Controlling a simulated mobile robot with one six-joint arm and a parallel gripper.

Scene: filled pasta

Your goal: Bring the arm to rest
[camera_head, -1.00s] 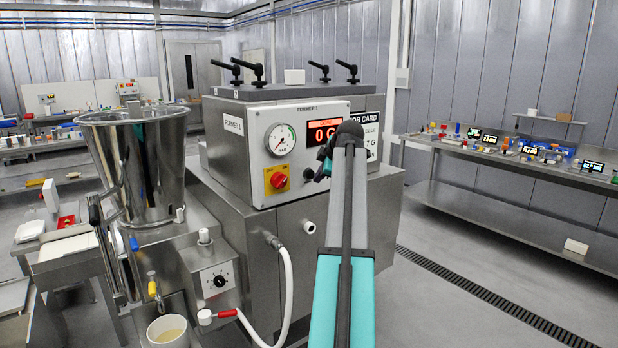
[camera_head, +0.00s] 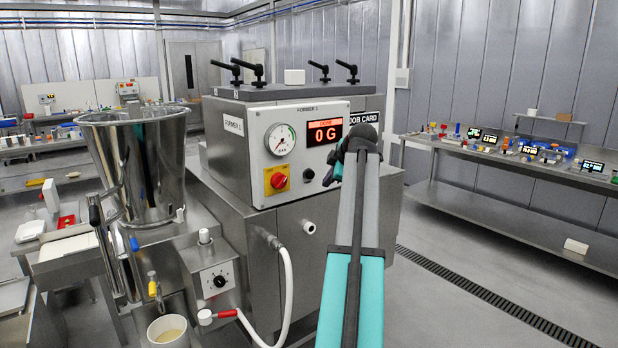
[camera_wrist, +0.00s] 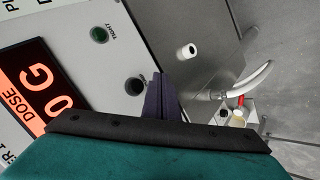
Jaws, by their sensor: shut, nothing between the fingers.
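My gripper (camera_head: 332,171) is raised in front of the right part of the former machine's panel in the head view, with my teal and grey arm reaching up to it. In the wrist view the dark fingers of my gripper (camera_wrist: 161,100) are together with nothing between them. The former (camera_head: 258,170) carries a gauge, a red-on-yellow knob and a display (camera_head: 325,132) reading 0 G. In the wrist view the display (camera_wrist: 40,90) appears turned on its side, and a black knob (camera_wrist: 135,86) shows close beside the fingers. I cannot tell whether they touch.
A steel hopper (camera_head: 135,165) stands at left, with a cup (camera_head: 170,331) under its tap. A white hose (camera_head: 286,290) hangs at the machine's front. A job card (camera_head: 364,118) is partly behind my arm. A long bench (camera_head: 520,168) lines the right wall. The floor before it is clear.

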